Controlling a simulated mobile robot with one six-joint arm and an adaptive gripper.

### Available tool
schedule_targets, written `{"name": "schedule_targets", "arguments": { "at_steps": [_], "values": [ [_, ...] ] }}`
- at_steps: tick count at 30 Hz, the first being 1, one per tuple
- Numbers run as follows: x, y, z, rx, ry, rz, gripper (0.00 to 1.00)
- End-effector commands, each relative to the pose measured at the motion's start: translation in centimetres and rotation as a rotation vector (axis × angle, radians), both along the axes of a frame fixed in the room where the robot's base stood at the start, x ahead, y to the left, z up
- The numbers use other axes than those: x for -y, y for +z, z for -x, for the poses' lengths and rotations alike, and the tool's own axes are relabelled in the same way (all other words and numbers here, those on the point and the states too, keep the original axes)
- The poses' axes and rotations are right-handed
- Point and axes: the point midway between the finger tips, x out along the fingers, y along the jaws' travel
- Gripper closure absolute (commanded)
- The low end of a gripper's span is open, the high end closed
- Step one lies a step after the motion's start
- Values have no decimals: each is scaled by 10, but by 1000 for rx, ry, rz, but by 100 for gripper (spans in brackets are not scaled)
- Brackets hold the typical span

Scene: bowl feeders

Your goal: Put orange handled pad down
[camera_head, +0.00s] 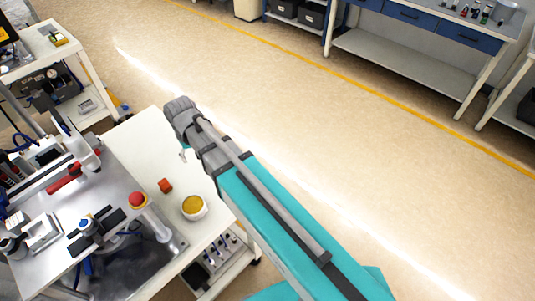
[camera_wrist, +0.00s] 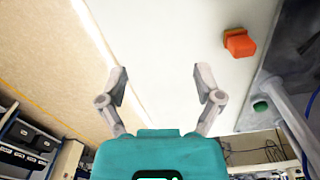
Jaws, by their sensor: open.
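The orange handled pad (camera_head: 165,185) rests on the white table top in the head view, between the metal work plate and a yellow-topped white round container. It also shows in the wrist view (camera_wrist: 240,43), at the upper right, standing on the white surface. My gripper (camera_wrist: 161,70) is open in the wrist view, with nothing between its fingers. The pad lies to the right of the fingers and apart from them. In the head view my arm reaches over the table's far corner and the fingers are mostly hidden.
The yellow-topped container (camera_head: 193,207) stands on the white table (camera_head: 142,140) near its right edge. A red button (camera_head: 138,200) and other fixtures stand on the metal work plate (camera_head: 118,215) at left. A blue-drawer bench (camera_head: 405,14) is at the back. Open floor lies right of the table.

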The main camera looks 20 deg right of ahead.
Motion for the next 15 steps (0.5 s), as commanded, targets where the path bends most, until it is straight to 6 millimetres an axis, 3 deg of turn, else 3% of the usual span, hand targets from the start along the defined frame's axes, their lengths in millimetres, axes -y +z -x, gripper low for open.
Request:
{"name": "schedule_targets", "arguments": {
  "at_steps": [1, 3, 15],
  "values": [
    [22, 0, 5, 0, -30, 0, 16],
    [47, 0, 8, 0, -66, 0, 16],
    [175, 0, 43, -1, -270, 0, 16]
  ]
}}
